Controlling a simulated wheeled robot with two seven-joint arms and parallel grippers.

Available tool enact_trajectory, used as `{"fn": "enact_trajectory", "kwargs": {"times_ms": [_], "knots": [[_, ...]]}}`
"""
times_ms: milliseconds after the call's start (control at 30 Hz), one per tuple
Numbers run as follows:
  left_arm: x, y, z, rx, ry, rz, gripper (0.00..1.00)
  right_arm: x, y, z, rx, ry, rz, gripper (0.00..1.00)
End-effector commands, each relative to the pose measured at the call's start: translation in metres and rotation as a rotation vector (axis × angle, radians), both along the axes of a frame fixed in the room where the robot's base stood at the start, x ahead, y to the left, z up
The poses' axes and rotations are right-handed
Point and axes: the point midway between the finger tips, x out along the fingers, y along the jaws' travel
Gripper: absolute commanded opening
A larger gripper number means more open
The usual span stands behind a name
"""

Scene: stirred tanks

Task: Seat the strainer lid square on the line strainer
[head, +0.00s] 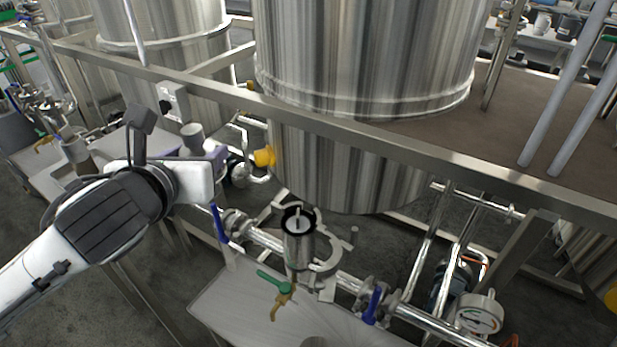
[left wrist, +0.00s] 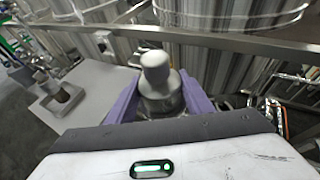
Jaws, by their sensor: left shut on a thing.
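My left gripper (head: 196,153) is shut on the strainer lid (head: 192,136), a grey metal piece with a rounded knob on top. In the left wrist view the lid (left wrist: 156,86) sits between the two purple fingers of the gripper (left wrist: 160,104), knob up and roughly upright. The line strainer (head: 299,250) is a metal cylinder on the pipe at the centre of the head view. Its top shows a black ring (head: 286,228) around a light inner part. The lid is held apart from the strainer, to its upper left. The lid's underside is hidden. My right gripper is out of view.
A steel frame rail (head: 350,137) crosses behind the strainer, in front of a large tank (head: 365,60). Blue valve handles (head: 373,305) flank the strainer. A green-handled drain valve (head: 274,284) hangs below it, over a metal surface (head: 230,305). A pressure gauge (head: 480,315) stands right.

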Motion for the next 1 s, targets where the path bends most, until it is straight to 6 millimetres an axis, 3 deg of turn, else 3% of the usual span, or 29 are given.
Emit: {"fn": "enact_trajectory", "kwargs": {"times_ms": [100,200,400,600,1000], "knots": [[0.031,-0.047,-0.033,-0.004,0.003,-0.068,0.13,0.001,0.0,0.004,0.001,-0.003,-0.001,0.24],[0.047,-0.086,-0.06,-0.003,0.002,-0.13,0.13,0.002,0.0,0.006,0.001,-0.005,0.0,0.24],[0.06,-0.141,-0.099,-0.002,-0.002,-0.226,0.13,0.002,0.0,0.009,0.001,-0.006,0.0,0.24],[0.062,-0.159,-0.111,-0.001,-0.005,-0.263,0.13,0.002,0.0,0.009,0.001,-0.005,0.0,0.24],[0.061,-0.159,-0.111,-0.001,-0.005,-0.264,0.13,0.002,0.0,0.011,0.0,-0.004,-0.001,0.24]]}}
